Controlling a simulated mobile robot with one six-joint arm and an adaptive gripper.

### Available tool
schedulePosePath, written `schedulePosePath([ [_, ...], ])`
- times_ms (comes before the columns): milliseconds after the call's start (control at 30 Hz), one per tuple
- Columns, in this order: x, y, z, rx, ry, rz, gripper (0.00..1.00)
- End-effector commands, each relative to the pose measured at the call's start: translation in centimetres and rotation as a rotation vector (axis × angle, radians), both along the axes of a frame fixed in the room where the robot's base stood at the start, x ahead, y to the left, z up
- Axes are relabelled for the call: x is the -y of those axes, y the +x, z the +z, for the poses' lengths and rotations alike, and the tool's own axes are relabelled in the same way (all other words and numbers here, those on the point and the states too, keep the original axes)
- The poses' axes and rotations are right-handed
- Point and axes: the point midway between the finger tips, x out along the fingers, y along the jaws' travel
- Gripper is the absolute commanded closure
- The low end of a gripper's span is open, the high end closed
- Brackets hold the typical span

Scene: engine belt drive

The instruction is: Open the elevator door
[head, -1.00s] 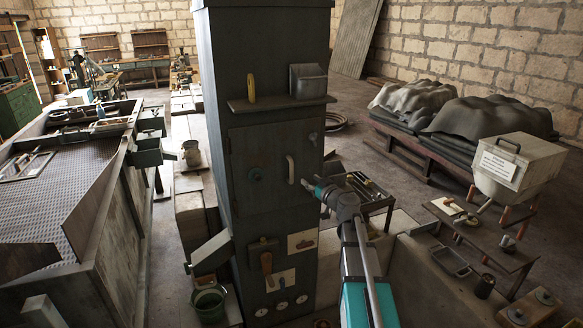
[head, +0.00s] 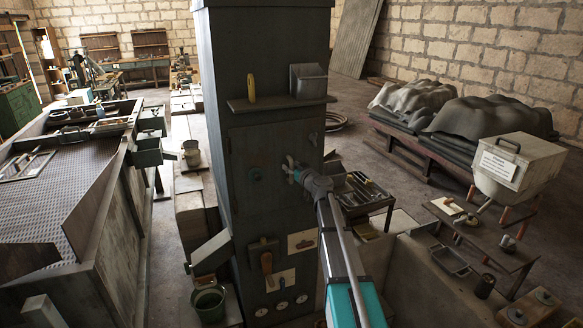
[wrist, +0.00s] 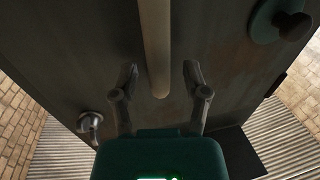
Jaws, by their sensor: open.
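The elevator door (head: 247,146) is a dark grey panel on the front of the tall elevator column (head: 222,70), and it looks shut. Its pale vertical handle (wrist: 155,45) runs down the middle of the wrist view, lined up between my two fingers. In the head view my gripper (head: 289,167) hides the handle. My gripper, also in the wrist view (wrist: 160,78), is open, with one finger each side of the handle in the picture. I cannot tell whether either finger touches it. A teal round knob (wrist: 270,22) sits on the door.
A small metal knob (wrist: 90,122) is near the door's edge. A shelf (head: 275,104) with a yellow object juts out above the door. A wooden-handled lever (head: 266,260) and gauges are below. A tool table (head: 362,197) stands to the right, a chute (head: 210,251) to the left.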

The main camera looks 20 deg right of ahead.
Motion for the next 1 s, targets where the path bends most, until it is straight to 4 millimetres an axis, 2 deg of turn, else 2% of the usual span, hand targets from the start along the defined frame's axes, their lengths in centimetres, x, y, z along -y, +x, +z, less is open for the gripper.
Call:
schedulePosePath([
  [367,-0.07,0.29,0.0,0.0,0.0,0.0,0.41],
  [700,-0.06,0.28,0.0,0.0,0.0,0.0,1.0],
  [1000,-0.11,0.27,0.0,0.0,0.0,-0.001,1.0],
])
